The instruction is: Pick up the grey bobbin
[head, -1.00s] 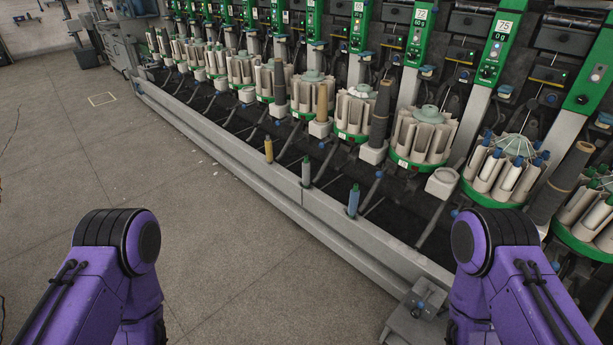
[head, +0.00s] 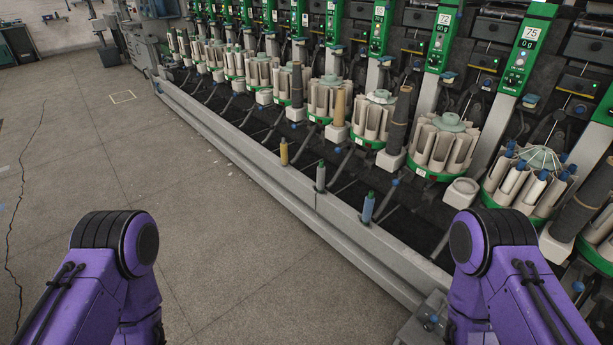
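The grey bobbin (head: 321,177) stands upright on the front rail of the winder, in the middle of the head view. It has a dark green top. A yellow bobbin (head: 284,151) stands to its left and a blue bobbin (head: 368,208) to its right on the same rail. Only the upper parts of my two purple arms show, at the lower left and lower right. Both grippers are out of the picture. Nothing touches the grey bobbin.
The cone winder's pale front rail (head: 258,167) runs diagonally from upper left to lower right. Behind it stand round magazines of beige tubes (head: 442,146) and dark cones (head: 398,120).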

